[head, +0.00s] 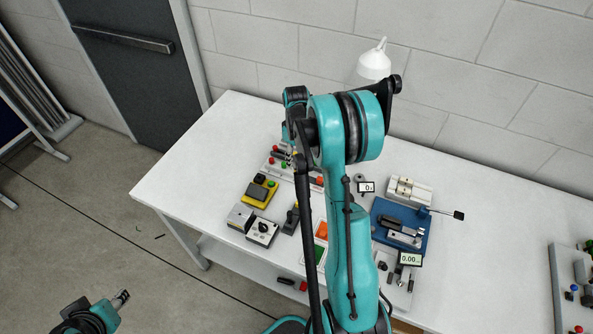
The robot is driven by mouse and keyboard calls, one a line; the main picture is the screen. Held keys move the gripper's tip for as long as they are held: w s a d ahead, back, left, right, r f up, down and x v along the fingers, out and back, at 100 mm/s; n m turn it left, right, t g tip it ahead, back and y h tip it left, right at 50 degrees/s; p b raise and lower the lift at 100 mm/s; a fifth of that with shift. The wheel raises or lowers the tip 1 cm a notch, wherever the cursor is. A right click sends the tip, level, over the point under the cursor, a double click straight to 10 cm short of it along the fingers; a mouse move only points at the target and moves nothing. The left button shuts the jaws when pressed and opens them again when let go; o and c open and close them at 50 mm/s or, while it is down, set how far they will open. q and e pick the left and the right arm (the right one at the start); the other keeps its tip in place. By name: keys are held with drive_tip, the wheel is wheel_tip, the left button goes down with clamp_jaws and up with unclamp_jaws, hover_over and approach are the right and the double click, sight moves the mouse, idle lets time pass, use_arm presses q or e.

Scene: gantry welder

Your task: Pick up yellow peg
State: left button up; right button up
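I cannot make out a yellow peg for certain. A strip with small red and green knobs (283,165) lies on the white table (185,165), partly hidden by my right arm. At the right edge, a grey board (562,290) carries several small coloured pegs, cut off by the frame. My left gripper (121,298) is low at the bottom left, off the table and apart from everything; its fingers are too small to read. My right arm rises through the middle and bends over the table. Its gripper (289,156) seems to be near the knob strip, mostly hidden behind the arm.
A yellow box with a dark top (259,192), grey switch boxes (262,233) and a blue fixture (385,222) crowd the table's middle. A white lamp (374,63) stands at the back. The table is clear at far left and between the fixture and board.

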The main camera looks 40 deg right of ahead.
wheel_tip(320, 180, down, 4)
drive_tip(key=shift+s+f+b, duration=0.1)
drive_tip(key=shift+f+b, duration=0.15)
drive_tip(key=shift+b, duration=0.4)
drive_tip(key=shift+r, duration=0.1)
drive_tip(key=c, duration=0.8)
drive_tip(key=shift+c, duration=0.2)
drive_tip(key=shift+r, duration=0.15)
wheel_tip(320, 180, up, 4)
drive_tip(key=shift+r+p, duration=0.1)
drive_tip(key=shift+p, duration=0.75)
drive_tip(key=s+a+r+p, duration=0.1)
drive_tip(key=s+r, duration=0.2)
drive_tip(key=s, duration=0.2)
drive_tip(key=s+r+p, duration=0.1)
drive_tip(key=s+r, duration=0.2)
drive_tip(key=s, duration=0.3)
approach(296, 167)
drive_tip(key=w+d+f, duration=0.2)
drive_tip(key=d, duration=0.4)
drive_tip(key=shift+s+a+f+b, duration=0.1)
drive_tip(key=shift+f+b, duration=1.1)
drive_tip(key=shift+f, duration=1.1)
